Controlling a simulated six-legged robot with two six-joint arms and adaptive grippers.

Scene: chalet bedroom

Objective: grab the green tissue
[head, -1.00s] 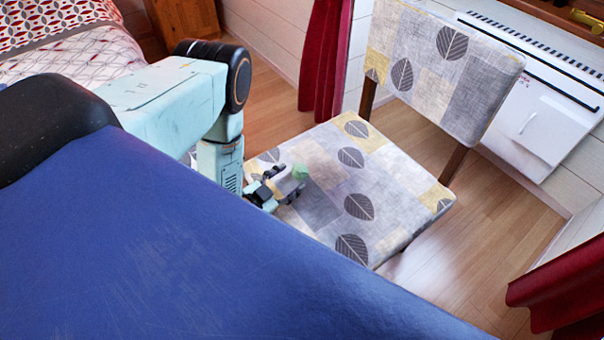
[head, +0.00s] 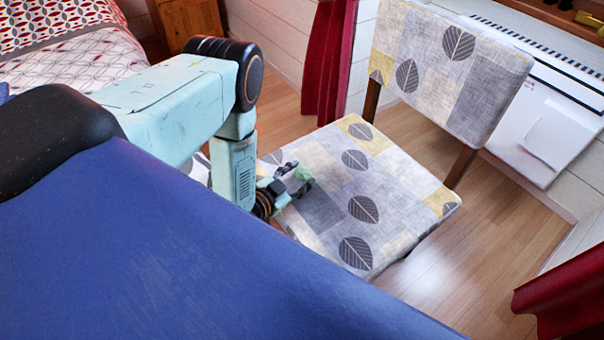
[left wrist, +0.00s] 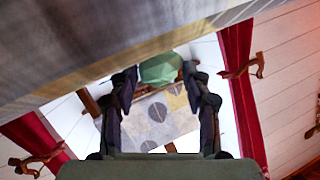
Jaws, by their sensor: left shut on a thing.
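The chair (head: 330,210) has a grey and yellow leaf-pattern seat and backrest. I cannot tell from the head view how high the tissue is above the seat. My right gripper is not in view.
A bed (head: 65,45) with a red and white cover is at the upper left, with a wooden cabinet (head: 187,22) beside it. Red curtains (head: 325,65) hang behind the chair. A white heater (head: 545,110) stands at the right wall. Wooden floor (head: 480,255) is clear right of the chair.

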